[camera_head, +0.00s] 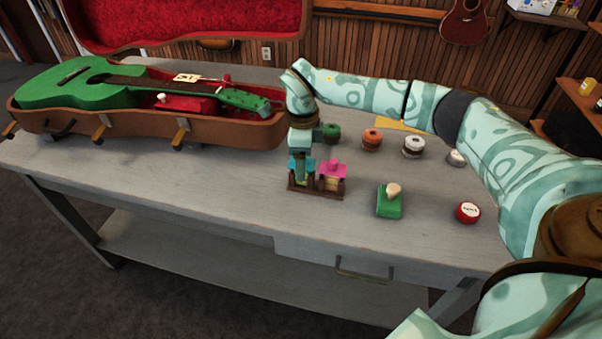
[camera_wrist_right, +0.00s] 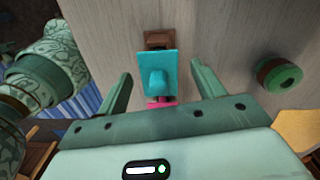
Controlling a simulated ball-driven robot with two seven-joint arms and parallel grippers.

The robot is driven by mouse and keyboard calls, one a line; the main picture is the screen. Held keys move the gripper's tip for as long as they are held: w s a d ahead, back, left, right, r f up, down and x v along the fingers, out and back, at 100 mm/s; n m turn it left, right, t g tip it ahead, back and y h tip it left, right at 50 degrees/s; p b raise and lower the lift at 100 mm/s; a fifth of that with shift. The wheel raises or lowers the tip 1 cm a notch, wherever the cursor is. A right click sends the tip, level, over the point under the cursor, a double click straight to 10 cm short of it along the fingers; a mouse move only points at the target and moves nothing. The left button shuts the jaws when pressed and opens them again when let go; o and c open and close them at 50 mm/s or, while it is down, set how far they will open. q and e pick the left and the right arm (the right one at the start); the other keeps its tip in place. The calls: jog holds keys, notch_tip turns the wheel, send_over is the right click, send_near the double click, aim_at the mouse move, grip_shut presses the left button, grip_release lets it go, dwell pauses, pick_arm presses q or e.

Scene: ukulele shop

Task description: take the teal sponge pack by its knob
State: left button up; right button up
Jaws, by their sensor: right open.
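The teal sponge pack (camera_head: 309,168) stands in a small brown wooden rack (camera_head: 318,194) on the workbench, beside a pink-topped pack (camera_head: 334,170). In the right wrist view the teal pack (camera_wrist_right: 146,60) shows from above, its teal knob (camera_wrist_right: 157,80) facing the camera. My right gripper (camera_head: 301,160) is above the teal pack and partly hides it in the head view. In the right wrist view my right gripper (camera_wrist_right: 158,78) is open, one finger on each side of the knob, with gaps between. I cannot tell the exact height. My left gripper is not in view.
A green block with a cream knob (camera_head: 390,205) and a red tin (camera_head: 467,212) stand to the right. Several round items, including an orange one (camera_head: 372,138), stand behind. An open case (camera_head: 150,128) with a green guitar (camera_head: 75,85) lies left. The front bench is clear.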

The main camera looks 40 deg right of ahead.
jog(key=shift+r, duration=0.1)
jog(key=c, duration=1.1)
